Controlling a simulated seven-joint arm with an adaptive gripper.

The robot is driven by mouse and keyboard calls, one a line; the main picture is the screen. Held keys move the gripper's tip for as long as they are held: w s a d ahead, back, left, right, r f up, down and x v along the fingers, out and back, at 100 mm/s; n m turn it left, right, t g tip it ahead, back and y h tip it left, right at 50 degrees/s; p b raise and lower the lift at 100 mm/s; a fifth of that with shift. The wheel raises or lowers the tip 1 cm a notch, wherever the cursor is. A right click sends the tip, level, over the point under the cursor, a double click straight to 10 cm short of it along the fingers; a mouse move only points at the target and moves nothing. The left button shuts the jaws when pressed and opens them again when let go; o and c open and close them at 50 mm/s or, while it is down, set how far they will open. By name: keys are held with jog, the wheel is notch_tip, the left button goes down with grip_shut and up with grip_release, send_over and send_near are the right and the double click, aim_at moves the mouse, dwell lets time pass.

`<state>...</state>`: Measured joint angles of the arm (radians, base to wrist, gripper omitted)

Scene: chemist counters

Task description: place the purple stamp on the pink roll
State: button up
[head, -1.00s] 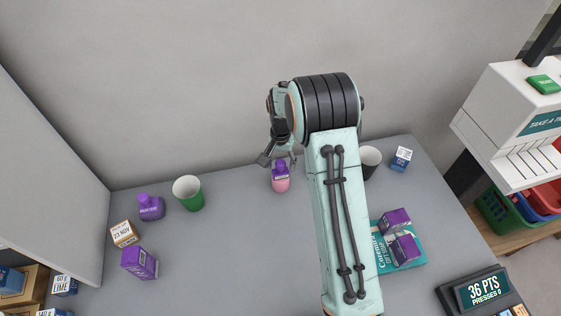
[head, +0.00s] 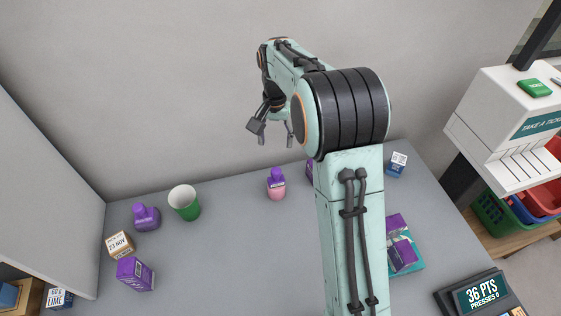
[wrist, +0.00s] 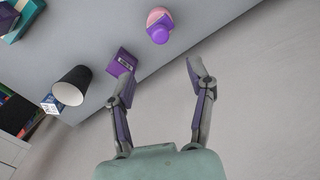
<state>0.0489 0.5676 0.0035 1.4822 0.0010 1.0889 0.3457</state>
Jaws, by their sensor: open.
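The pink roll (head: 277,194) stands on the grey counter near its back edge. The purple stamp (head: 277,175) sits on top of it, with a dark label band at the join. In the wrist view the stamp (wrist: 160,34) and the pink of the roll (wrist: 157,14) show beyond the fingertips. My gripper (head: 272,131) is raised above and behind the roll, clear of it. In the wrist view my gripper (wrist: 158,76) has its fingers wide apart with nothing between them.
A purple box (wrist: 122,63) stands near the roll, mostly behind my arm in the head view. A dark cup (wrist: 73,84) is farther along. A green cup (head: 184,203), a purple bottle-like object (head: 146,217) and boxes stand at the left. The wall is behind.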

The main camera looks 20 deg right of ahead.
jog(key=s+a+r+n, duration=0.2)
jog(key=s+r, duration=0.5)
jog(key=s, duration=0.5)
jog(key=s+a+f+n, duration=0.1)
jog(key=s+f+n, duration=0.1)
jog(key=s, duration=1.7)
jog(key=shift+a+f+n+y, duration=0.2)
jog(key=shift+a+n+y, duration=0.15)
jog(key=shift+n, duration=0.55)
jog(key=shift+w, duration=0.1)
